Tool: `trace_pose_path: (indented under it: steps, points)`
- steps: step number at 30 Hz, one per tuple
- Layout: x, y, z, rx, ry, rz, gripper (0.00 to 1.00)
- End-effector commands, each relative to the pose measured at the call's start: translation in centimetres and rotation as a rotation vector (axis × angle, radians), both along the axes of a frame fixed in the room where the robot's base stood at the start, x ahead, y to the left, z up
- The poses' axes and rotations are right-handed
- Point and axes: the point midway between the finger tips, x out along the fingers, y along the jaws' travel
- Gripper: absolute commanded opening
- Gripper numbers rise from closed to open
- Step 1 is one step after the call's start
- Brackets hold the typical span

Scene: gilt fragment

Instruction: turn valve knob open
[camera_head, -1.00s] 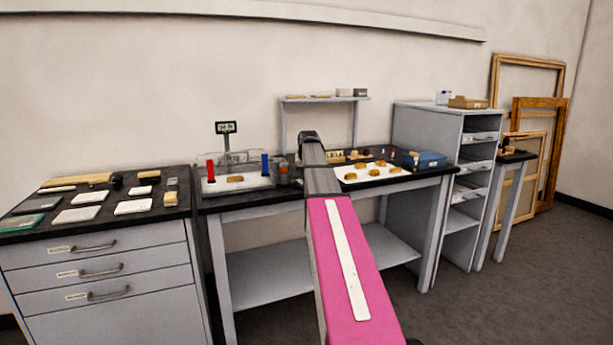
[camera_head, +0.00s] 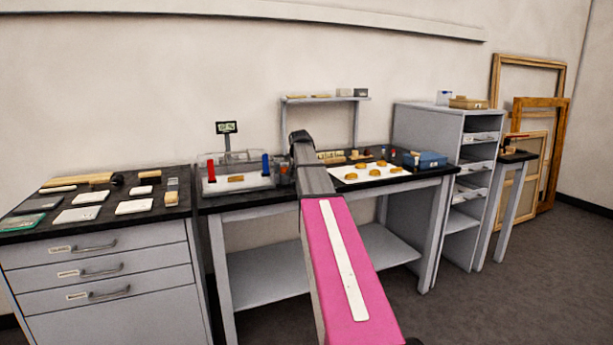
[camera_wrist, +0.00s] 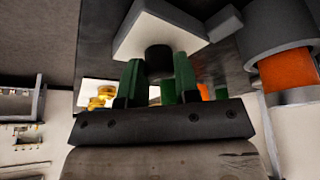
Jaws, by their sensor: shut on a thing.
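In the wrist view, my gripper (camera_wrist: 158,72) has its two green fingers on either side of a short dark round knob (camera_wrist: 159,55) and is shut on it. The knob stands out from a pale block (camera_wrist: 160,27), which I take to be the valve body. The knob's turn angle cannot be read. In the head view, my arm covers the gripper and the knob. Just left of the arm stands a clear tank (camera_head: 240,158) with a red post (camera_head: 211,171) and a blue post (camera_head: 265,165).
A grey cylinder with an orange band (camera_wrist: 287,72) is close on the right in the wrist view. A small display (camera_head: 227,127) stands behind the tank. A white sheet (camera_head: 370,173) with gold pieces lies right of my arm. A blue box (camera_head: 426,160) sits beyond it.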

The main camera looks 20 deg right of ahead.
Motion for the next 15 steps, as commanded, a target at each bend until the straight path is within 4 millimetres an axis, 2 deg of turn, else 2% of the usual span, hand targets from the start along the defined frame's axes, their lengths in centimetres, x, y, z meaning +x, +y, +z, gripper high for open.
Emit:
trace_pose_path:
  steps: [10,11,12,15]
  points:
    - [-0.01,0.00,0.00,0.000,0.000,-0.002,0.06]
    - [-0.01,0.00,0.00,0.000,0.000,-0.002,0.39]
    - [-0.01,0.00,0.00,0.000,0.000,-0.002,0.52]
    - [-0.01,0.00,0.00,0.000,0.000,-0.001,0.55]
